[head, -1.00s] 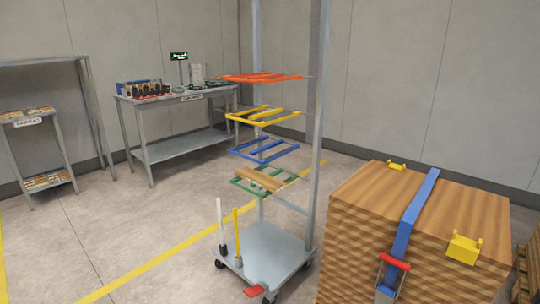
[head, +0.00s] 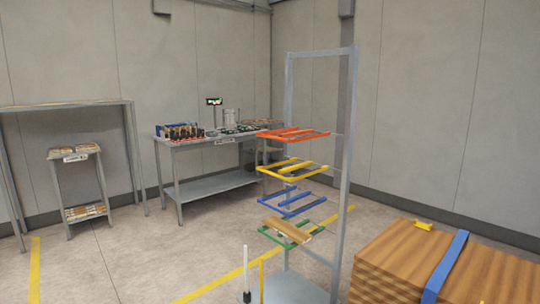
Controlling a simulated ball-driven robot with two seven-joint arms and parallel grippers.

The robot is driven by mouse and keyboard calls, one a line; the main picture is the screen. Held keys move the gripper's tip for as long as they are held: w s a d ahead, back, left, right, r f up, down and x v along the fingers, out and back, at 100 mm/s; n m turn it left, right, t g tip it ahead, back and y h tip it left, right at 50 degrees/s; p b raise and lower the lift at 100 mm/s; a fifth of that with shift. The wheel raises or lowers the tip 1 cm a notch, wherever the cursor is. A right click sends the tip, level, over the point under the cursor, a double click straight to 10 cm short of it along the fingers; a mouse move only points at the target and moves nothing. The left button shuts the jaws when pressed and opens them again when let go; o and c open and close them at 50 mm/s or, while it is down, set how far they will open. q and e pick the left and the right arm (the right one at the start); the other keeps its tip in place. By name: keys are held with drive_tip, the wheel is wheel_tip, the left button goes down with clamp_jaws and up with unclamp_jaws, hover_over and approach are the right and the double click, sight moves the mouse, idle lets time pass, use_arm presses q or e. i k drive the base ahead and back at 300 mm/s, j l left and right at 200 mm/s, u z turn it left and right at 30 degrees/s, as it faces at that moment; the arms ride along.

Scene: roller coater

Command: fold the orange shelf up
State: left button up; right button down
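The orange shelf (head: 294,134) is the top one of several coloured frame shelves on a grey upright rack (head: 350,180). It sticks out level to the left from the rack and looks empty. Below it are a yellow shelf (head: 292,168), a blue shelf (head: 292,204) and a green shelf (head: 286,235), all folded out. A wooden board (head: 287,227) lies on the green shelf. Neither of my grippers shows in the head view.
A strapped wooden stack (head: 400,260) stands close by at the right. A grey workbench (head: 215,188) with tools stands behind the rack at left, with a small shelf stand (head: 82,185) farther left. The floor (head: 140,265) at left is clear.

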sight(294, 134)
drive_tip(key=i+u, duration=0.5)
drive_tip(key=i+l+u, duration=0.2)
drive_tip(key=u, duration=0.25)
